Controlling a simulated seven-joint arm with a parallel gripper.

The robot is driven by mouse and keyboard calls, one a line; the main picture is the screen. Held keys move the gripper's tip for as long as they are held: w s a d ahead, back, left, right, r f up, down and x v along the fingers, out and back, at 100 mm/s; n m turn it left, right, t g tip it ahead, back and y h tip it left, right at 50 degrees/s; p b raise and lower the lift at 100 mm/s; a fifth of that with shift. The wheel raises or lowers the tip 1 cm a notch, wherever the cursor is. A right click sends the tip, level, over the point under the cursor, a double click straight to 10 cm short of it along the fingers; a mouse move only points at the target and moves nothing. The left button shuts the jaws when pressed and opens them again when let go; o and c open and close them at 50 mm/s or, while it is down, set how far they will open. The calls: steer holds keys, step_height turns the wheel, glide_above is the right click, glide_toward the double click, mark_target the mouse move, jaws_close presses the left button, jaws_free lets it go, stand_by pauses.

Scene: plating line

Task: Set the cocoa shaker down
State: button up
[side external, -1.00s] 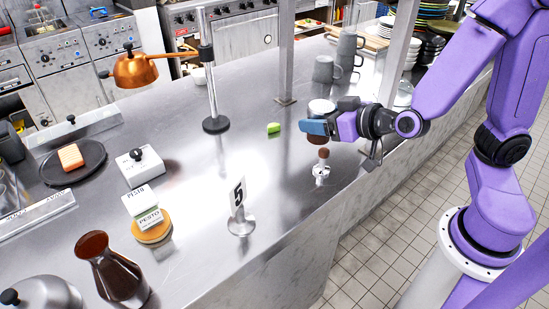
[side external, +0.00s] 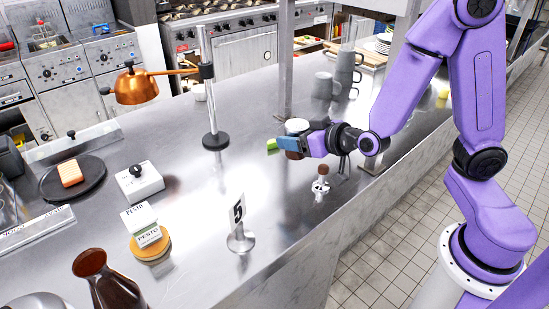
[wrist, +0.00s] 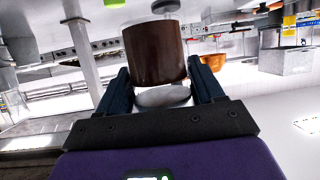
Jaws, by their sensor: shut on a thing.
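The cocoa shaker is in my gripper (side external: 308,143). In the side view, its pale top (side external: 297,125) shows above the fingers and a brown part (side external: 293,155) below them. In the wrist view its brown body (wrist: 155,55) stands between the two dark fingers, with a pale rounded end (wrist: 163,96) close to the palm. My gripper is shut on it. It is held over the steel counter (side external: 190,240), beside a small green item (side external: 271,144). The fingers hide part of the shaker, and I cannot tell whether its base touches the counter.
A brown-topped metal tool (side external: 321,186) stands just in front of my gripper. A number 5 sign (side external: 238,215) is at front left. A post (side external: 286,60), a stand with a black base (side external: 215,141) and grey mugs (side external: 324,86) are behind.

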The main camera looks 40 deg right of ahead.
steer(key=shift+x, duration=1.2)
steer(key=shift+w+a+f, duration=0.25)
steer(key=shift+w+f, duration=0.85)
steer(key=shift+f, duration=0.3)
steer(key=shift+w+a+f, duration=0.2)
steer(key=shift+w+f, duration=0.9)
steer(key=shift+f, duration=0.35)
steer(key=shift+w+f, duration=0.1)
steer(key=shift+f, duration=1.5)
steer(key=shift+f, duration=0.15)
steer(key=o, duration=1.1)
steer(key=shift+o, duration=0.2)
steer(key=shift+v, duration=2.15)
steer(key=v, duration=0.7)
steer(key=shift+s+r, duration=0.2)
steer(key=shift+s, duration=0.15)
